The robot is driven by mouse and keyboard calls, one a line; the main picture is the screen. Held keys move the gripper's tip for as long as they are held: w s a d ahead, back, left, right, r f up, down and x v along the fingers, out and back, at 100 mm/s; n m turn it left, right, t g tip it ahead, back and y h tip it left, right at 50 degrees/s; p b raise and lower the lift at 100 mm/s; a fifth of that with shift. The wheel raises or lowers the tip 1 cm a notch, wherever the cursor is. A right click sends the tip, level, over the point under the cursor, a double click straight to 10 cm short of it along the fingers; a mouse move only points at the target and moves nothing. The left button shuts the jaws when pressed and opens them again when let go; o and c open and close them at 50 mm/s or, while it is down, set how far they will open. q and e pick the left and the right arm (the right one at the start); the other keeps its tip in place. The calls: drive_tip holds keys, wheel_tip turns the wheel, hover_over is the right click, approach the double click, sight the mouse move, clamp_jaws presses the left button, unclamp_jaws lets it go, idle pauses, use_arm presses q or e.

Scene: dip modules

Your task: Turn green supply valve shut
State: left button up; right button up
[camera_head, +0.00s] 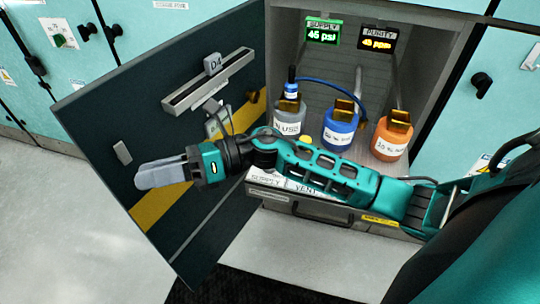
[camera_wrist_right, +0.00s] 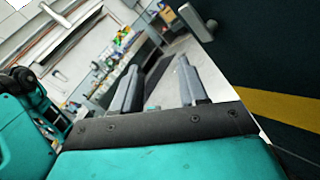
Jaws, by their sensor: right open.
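My right gripper (camera_head: 138,177) is in front of the open dark cabinet door, left of the cabinet opening, and holds nothing. Its two fingers are spread apart in the right wrist view (camera_wrist_right: 172,65). My right arm crosses in front of the cabinet's lower part. A white panel (camera_head: 268,181) with SUPPLY and VENT lettering shows below the arm. I cannot make out a green valve handle; the arm covers part of that area. A green-framed SUPPLY display (camera_head: 322,31) reads 45 psi. My left gripper is not in view.
A grey bottle (camera_head: 289,118), a blue bottle (camera_head: 340,130) and an orange bottle (camera_head: 390,140) stand inside the cabinet. A yellow PURITY display (camera_head: 377,41) hangs above. The door (camera_head: 95,110) swings out at left. Floor (camera_head: 60,220) is clear at left.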

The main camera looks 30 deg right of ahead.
drive_tip(key=w+d+f+n+g+h+b, duration=0.25)
drive_tip(key=d+f+n+g+h, duration=0.4)
drive_tip(key=n, duration=0.65)
drive_tip(key=w+d+r+n+t+h+b, duration=0.1)
drive_tip(key=w+d+n+h, duration=0.1)
drive_tip(key=d+h, duration=0.6)
drive_tip(key=w+d+r+n+t+h, duration=0.1)
drive_tip(key=w+d+n+t+h, duration=0.2)
drive_tip(key=d, duration=0.9)
drive_tip(key=shift+m+g+h, duration=0.4)
drive_tip(key=shift+g+h, duration=0.05)
drive_tip(key=shift+g, duration=0.3)
drive_tip(key=f+b, duration=0.1)
drive_tip(key=f, duration=1)
drive_tip(key=shift+s+f, duration=0.1)
drive_tip(key=shift+s, duration=0.1)
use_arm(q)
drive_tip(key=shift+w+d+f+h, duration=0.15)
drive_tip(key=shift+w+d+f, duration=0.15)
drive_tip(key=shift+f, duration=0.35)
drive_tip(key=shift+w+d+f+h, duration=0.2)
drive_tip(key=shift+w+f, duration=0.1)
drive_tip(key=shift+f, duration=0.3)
use_arm(e)
drive_tip(key=shift+f, duration=0.45)
